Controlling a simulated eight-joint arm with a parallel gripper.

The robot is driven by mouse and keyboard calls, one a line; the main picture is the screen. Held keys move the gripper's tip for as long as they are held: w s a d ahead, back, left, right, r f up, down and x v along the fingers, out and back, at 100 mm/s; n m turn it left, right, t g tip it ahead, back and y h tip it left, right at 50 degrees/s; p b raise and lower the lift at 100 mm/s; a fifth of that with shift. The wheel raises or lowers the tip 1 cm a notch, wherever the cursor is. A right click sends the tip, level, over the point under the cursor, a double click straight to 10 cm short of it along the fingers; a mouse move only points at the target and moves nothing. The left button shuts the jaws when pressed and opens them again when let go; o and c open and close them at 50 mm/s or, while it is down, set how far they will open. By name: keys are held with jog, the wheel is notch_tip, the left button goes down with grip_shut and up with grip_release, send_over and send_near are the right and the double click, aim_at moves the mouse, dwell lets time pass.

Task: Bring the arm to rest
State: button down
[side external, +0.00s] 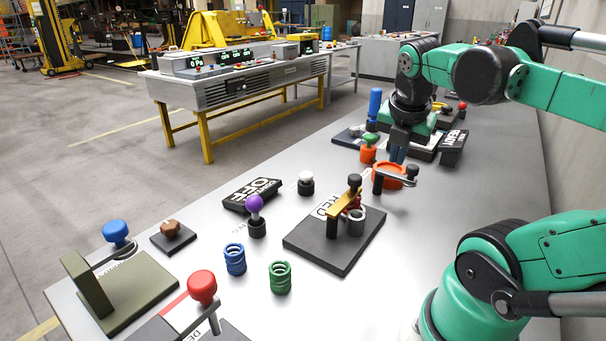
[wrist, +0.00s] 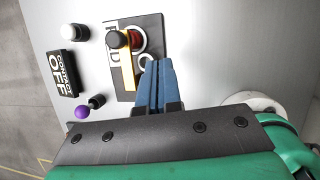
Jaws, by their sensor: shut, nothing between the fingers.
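My gripper (side external: 397,155) points down above the far half of the grey table (side external: 450,228). It is shut and empty. In the side view its tips overlap the orange round part with a grey lever (side external: 388,175); I cannot tell whether they touch. In the wrist view the blue fingers (wrist: 160,84) lie together, their tips in front of the lower edge of the dark plate with a yellow lever and black knob (wrist: 118,40). That plate (side external: 310,240) also shows in the side view, with a grey ring and a red part on it.
Nearer stand a purple knob (side external: 254,203), a white knob (side external: 306,178), a black OFF sign (side external: 250,193), blue (side external: 235,260) and green (side external: 280,277) coils, a red-knobbed lever (side external: 202,287) and a blue-knobbed lever (side external: 116,232). A tall blue handle (side external: 374,105) stands beside my arm. A wall borders the right.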

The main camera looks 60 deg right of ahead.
jog(key=w+a+f+m+t+y, duration=0.2)
jog(key=w+a+m, duration=0.2)
jog(key=a+m, duration=0.4)
jog(key=w+a+f+m+t+y, duration=0.2)
jog(key=w+a+m, duration=0.3)
jog(key=a+m, duration=0.3)
jog(key=m+t, duration=0.1)
jog(key=m, duration=0.1)
jog(key=shift+f+m+t, duration=0.3)
jog(key=shift+f+m, duration=0.05)
jog(key=shift+m, duration=0.05)
jog(key=c, duration=1.5)
grip_release()
jog(key=shift+d, duration=0.1)
